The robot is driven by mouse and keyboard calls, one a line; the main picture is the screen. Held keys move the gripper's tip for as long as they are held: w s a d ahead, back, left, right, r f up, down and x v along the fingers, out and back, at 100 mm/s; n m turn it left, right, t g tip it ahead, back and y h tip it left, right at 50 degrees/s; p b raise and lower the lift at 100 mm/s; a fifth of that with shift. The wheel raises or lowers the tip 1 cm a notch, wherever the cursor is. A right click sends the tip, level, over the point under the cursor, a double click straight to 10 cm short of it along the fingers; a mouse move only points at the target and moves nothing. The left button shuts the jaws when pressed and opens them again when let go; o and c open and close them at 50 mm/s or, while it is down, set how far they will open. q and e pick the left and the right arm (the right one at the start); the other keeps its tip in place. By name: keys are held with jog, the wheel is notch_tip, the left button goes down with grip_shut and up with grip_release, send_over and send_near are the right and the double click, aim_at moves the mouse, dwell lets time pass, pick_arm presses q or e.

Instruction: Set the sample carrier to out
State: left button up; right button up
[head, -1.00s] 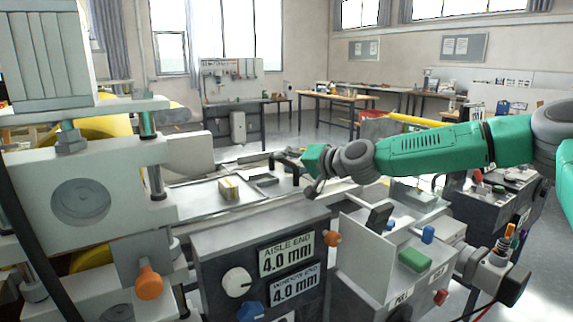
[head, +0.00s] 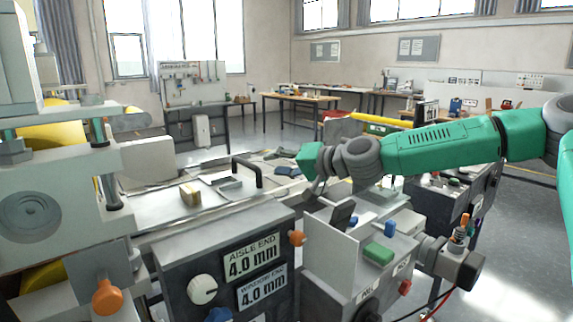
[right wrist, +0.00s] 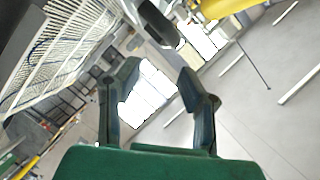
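What looks like the sample carrier is a flat pale metal tray (head: 150,208) on the machine bed, with a black bar handle (head: 248,168) standing near its right end. A small tan block (head: 190,194) and a grey piece (head: 229,183) lie on it. My left gripper is not in view.
A dark control box (head: 222,265) with "4.0 mm" displays and knobs stands in front of the tray. A grey box (head: 345,262) with a green button (head: 378,253) sits below my right gripper. The roller machine (head: 50,210) fills the left side. Benches stand behind, with open floor between.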

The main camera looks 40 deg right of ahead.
jog(key=v, duration=0.2)
jog(key=shift+s, duration=0.3)
jog(key=shift+d, duration=0.1)
dwell(0.4)
